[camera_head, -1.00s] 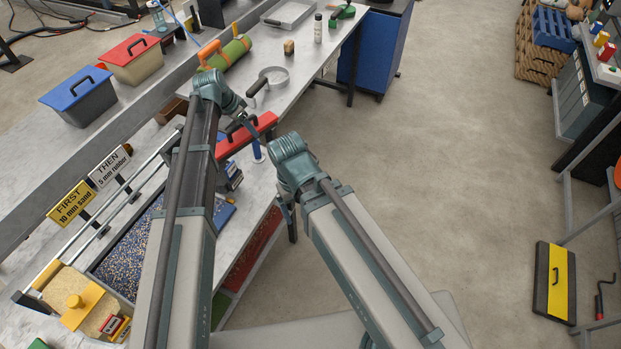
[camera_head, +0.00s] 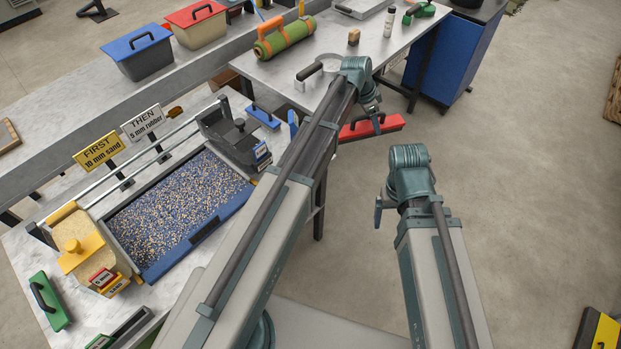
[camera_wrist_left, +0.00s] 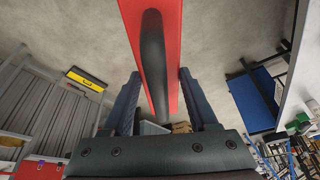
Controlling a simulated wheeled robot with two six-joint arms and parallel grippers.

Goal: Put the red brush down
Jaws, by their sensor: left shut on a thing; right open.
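The red brush (camera_head: 392,124) is a long red bar with a black handle. My left gripper (camera_head: 379,123) is shut on the handle. The brush appears held out past the bench edge, with floor behind it. In the left wrist view the red brush (camera_wrist_left: 173,25) and its black handle (camera_wrist_left: 153,50) run between the fingers of my left gripper (camera_wrist_left: 158,85), with grey floor behind. My right gripper (camera_head: 379,212) is lower and to the right, open and empty over the floor; its fingers are partly hidden.
The grey bench (camera_head: 283,76) bears a green roll (camera_head: 285,38), a round pan and a small block. A tray of speckled granules (camera_head: 175,212) stands at left, with a blue-handled tool (camera_head: 262,117) beyond it. A blue cabinet (camera_head: 440,62) stands at back right. Open floor lies right.

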